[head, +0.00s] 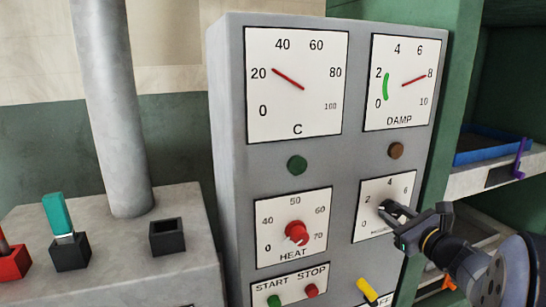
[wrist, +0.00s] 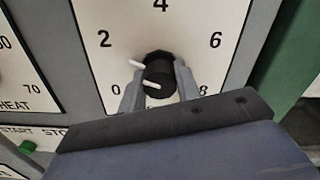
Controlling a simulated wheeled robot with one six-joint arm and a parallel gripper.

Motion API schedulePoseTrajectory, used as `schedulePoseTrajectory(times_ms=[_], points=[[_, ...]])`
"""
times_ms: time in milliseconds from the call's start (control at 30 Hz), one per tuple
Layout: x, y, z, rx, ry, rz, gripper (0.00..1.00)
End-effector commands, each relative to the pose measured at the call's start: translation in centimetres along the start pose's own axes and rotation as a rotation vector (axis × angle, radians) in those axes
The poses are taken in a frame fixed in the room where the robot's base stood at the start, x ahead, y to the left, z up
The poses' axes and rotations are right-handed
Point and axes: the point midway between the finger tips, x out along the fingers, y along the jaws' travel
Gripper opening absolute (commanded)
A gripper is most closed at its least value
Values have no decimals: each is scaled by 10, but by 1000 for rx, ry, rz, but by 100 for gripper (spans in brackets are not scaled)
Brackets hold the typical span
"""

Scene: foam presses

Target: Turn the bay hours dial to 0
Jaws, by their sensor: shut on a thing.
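The bay hours dial is a black knob (head: 384,206) on a white plate (head: 370,190) at the lower right of the grey panel. In the wrist view the black knob (wrist: 160,72) sits mid-plate, with 0, 2, 4, 6 and 8 around it. Two short white marks show on its left and front; the left one points toward the side between 0 and 2. I cannot tell the exact reading. My gripper (head: 394,211) is shut on the knob, one finger on each side, as the wrist view shows (wrist: 159,88). The fingers hide part of the plate's label.
The red HEAT dial (head: 297,233) is to the left. START and STOP buttons (head: 293,295) and a yellow switch (head: 367,290) are below. Two gauges, C (head: 297,110) and DAMP (head: 400,105), are above. Shelves with a blue tray (head: 490,152) stand at right.

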Motion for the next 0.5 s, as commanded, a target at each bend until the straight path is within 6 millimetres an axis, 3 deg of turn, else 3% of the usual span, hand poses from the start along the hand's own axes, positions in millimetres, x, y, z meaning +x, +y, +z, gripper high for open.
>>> schedulePoseTrajectory(times_ms=[500], points=[[0, 1, -2, -155, 0, -1, 9]])
